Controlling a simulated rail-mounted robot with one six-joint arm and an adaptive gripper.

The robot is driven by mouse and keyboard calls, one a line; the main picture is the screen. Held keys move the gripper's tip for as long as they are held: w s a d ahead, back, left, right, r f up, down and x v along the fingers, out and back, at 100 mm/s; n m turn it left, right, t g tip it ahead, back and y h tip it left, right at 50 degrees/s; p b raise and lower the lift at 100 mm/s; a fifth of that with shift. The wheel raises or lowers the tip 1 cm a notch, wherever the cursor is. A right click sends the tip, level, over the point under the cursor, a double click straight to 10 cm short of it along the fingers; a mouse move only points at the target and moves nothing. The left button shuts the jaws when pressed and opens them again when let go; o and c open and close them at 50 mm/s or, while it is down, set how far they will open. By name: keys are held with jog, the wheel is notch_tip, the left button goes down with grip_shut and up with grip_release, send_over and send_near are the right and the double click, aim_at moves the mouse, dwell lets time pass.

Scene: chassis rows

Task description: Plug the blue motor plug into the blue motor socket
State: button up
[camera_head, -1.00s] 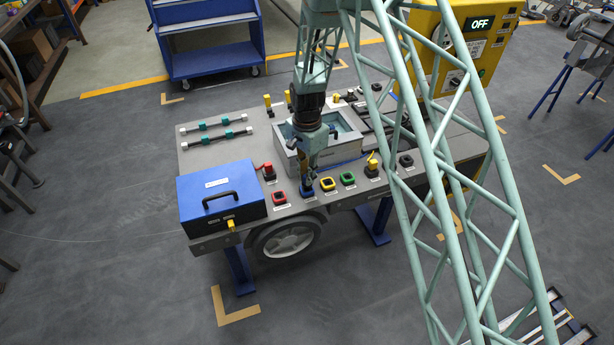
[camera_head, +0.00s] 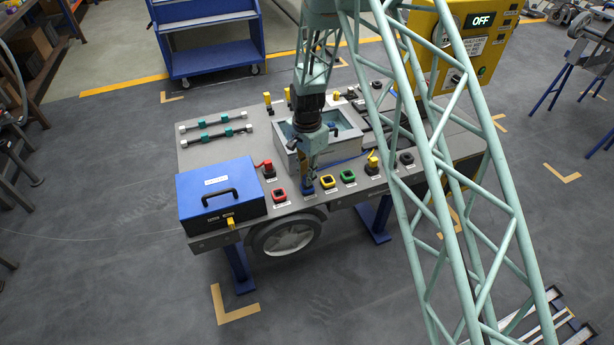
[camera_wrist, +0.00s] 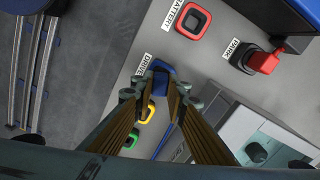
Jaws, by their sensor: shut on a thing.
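The blue motor socket (camera_head: 308,190) sits at the front edge of the grey chassis deck, between the red socket and the yellow socket. In the wrist view a blue block (camera_wrist: 163,68) shows just past my fingertips, beside the label that seems to read DRIVE. My gripper (camera_head: 316,181) points down directly above and slightly to the right of the blue socket. It is shut on the blue motor plug, which is mostly hidden between the fingers (camera_wrist: 160,97). I cannot tell whether plug and socket touch.
Red (camera_head: 279,195), yellow (camera_head: 328,182) and green (camera_head: 347,176) sockets line the front edge. A red plug (camera_head: 268,169) stands at the left and a yellow plug (camera_head: 372,161) at the right. A grey tray (camera_head: 345,148) lies behind my gripper, a blue box (camera_head: 222,190) left.

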jog(key=shift+f+b, duration=0.3)
jog(key=shift+f, duration=0.3)
jog(key=o, duration=0.9)
jog(key=shift+r, duration=0.2)
notch_tip(320, 180, up, 12)
jog(key=shift+f, duration=0.15)
dwell(0.4)
dwell(0.8)
